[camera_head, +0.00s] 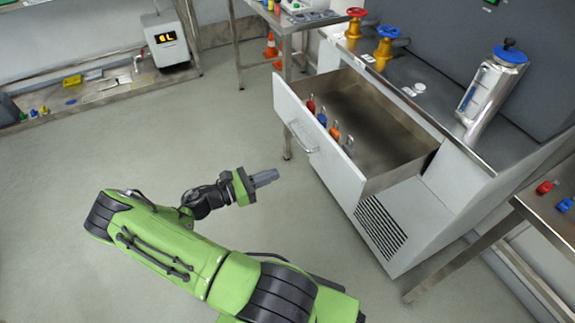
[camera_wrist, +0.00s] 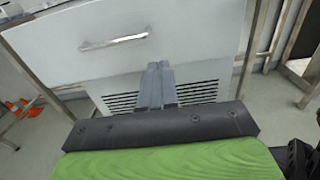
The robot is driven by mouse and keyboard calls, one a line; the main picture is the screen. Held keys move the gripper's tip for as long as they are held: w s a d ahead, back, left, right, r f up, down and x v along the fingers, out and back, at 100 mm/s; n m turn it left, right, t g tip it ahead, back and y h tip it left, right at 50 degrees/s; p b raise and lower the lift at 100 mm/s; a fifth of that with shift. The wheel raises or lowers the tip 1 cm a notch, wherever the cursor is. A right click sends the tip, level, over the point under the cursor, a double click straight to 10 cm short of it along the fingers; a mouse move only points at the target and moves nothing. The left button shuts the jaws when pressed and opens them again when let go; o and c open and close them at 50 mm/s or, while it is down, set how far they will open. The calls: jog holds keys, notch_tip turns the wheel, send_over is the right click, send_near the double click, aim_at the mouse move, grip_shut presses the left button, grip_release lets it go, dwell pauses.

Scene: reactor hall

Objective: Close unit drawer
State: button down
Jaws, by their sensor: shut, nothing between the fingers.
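The unit drawer (camera_head: 350,187) is pulled out of the grey-white cabinet, and its open inside shows in the head view. Several small red, blue and orange-handled items stand along its inner front side. Its front panel carries a bar handle (camera_head: 303,137). In the wrist view the drawer front (camera_wrist: 190,35) fills the upper part, with the handle (camera_wrist: 114,41) left of centre. My gripper (camera_head: 276,175) is shut and empty, in front of the drawer and apart from it in the head view.
The cabinet (camera_head: 425,225) has a vent grille below the drawer. On its top are red (camera_head: 355,20) and blue (camera_head: 385,42) valve wheels and a metal canister (camera_head: 490,90). A side table (camera_head: 555,215) stands at right. The floor left of the drawer is clear.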

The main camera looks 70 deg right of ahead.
aim_at(323, 156)
jog(key=b+x, duration=0.2)
jog(key=x, duration=1.2)
jog(key=shift+b, duration=0.4)
jog(key=shift+s, duration=0.1)
